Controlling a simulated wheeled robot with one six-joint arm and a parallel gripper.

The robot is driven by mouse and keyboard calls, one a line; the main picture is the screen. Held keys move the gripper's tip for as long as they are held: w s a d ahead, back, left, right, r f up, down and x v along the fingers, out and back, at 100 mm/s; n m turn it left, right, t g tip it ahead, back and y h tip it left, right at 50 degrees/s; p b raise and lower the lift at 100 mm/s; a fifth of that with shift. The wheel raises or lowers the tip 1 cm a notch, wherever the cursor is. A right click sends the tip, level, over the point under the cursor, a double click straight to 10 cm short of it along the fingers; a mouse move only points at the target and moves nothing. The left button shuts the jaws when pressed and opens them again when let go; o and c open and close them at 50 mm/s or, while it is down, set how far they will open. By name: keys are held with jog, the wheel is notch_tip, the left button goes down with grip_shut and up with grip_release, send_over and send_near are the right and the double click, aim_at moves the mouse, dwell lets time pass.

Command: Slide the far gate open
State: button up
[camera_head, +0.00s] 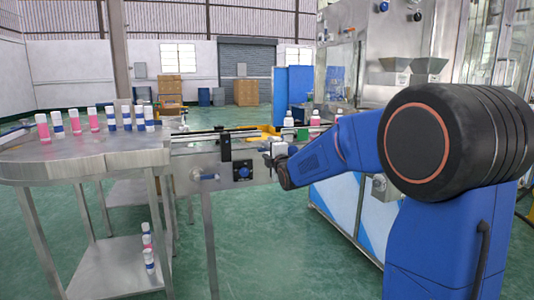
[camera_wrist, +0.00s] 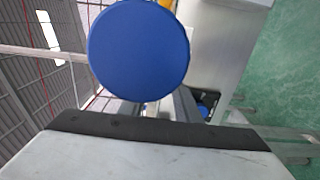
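My gripper (camera_head: 272,152) is at the conveyor's side rail, near its right part, and is partly hidden by my blue arm. In the wrist view a grey finger with a black pad (camera_wrist: 155,132) fills the bottom. A large round blue knob (camera_wrist: 138,50) is close beyond the pad; I cannot tell if they touch. I see only one finger, so the opening is not clear. On the conveyor's near side are a black block (camera_head: 225,145) and a blue knob (camera_head: 243,172). The far gate cannot be made out for certain.
More bottles stand on the conveyor (camera_head: 195,158) behind my gripper. A glass-walled steel machine (camera_head: 345,70) stands at right. The green floor in front is clear.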

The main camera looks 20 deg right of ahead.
grip_shut()
jog(key=s, duration=0.6)
jog(key=shift+s, duration=0.25)
jog(key=shift+f, duration=0.1)
grip_release()
jog(key=shift+s, duration=0.1)
jog(key=shift+d, duration=0.1)
jog(key=s, duration=1.7)
jog(key=shift+s+d, duration=0.15)
jog(key=shift+s, duration=0.05)
